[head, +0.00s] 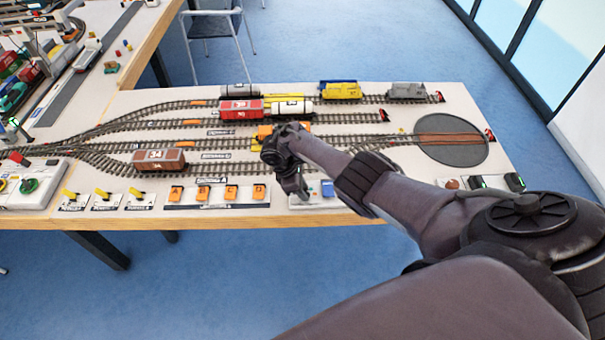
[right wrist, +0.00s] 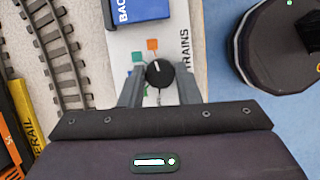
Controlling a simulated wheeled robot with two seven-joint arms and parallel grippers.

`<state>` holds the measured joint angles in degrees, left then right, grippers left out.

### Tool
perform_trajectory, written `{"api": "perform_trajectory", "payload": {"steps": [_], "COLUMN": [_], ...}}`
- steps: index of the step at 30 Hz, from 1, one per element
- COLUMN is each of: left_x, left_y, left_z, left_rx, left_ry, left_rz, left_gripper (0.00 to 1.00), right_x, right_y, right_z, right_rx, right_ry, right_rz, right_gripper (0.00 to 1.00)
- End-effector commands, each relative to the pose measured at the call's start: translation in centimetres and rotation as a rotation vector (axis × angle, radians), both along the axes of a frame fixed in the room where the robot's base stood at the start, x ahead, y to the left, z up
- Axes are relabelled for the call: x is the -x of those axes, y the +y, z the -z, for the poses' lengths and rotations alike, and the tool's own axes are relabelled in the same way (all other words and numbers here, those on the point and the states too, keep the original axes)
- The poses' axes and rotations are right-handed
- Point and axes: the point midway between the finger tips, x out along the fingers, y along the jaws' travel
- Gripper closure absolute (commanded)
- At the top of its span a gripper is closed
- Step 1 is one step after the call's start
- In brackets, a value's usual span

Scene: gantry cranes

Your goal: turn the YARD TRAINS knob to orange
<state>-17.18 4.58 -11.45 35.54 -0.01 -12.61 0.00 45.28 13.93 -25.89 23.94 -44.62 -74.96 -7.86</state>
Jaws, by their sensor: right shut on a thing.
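The YARD TRAINS knob (right wrist: 160,75) is a round black knob with a white pointer line, on a white panel (right wrist: 178,22) lettered TRAINS. An orange mark (right wrist: 152,44) is just above it and a green mark (right wrist: 138,57) to its upper left. The pointer line points up and slightly left, roughly toward the orange mark. My right gripper (right wrist: 160,80) is shut on the knob, one finger on each side. In the head view my right gripper (head: 303,196) is over the panel at the table's front edge and hides the knob. My left gripper is out of view.
A blue block (right wrist: 143,8) lettered BAC stands on the same panel, beyond the knob. Several orange switches (head: 203,192) line the front edge to the left. Model tracks and wagons, such as a brown wagon (head: 159,160), lie behind. A turntable (head: 450,150) is at the right.

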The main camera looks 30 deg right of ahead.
Motion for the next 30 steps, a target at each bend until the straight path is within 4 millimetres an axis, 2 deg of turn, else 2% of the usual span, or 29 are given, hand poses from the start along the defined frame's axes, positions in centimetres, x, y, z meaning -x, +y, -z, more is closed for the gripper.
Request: {"api": "perform_trajectory", "payload": {"steps": [12,13,17,26,30], "left_x": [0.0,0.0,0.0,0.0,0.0], "left_y": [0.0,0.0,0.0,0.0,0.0], "left_z": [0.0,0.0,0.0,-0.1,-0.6], "left_rx": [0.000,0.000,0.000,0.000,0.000], "left_ry": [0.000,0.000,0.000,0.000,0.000], "left_rz": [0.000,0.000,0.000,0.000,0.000], "left_gripper": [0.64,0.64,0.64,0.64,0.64], "right_x": [0.0,0.0,0.0,-0.1,-0.4], "right_y": [0.0,0.0,0.0,0.0,0.5], "right_z": [0.0,0.0,0.0,-0.2,-1.6], "right_rx": [0.000,0.000,0.000,0.000,-0.001], "right_ry": [0.000,0.000,0.000,-0.001,-0.003], "right_rz": [0.005,0.005,0.005,0.004,0.005], "right_gripper": [0.93,0.67,0.49,0.49,0.49]}}
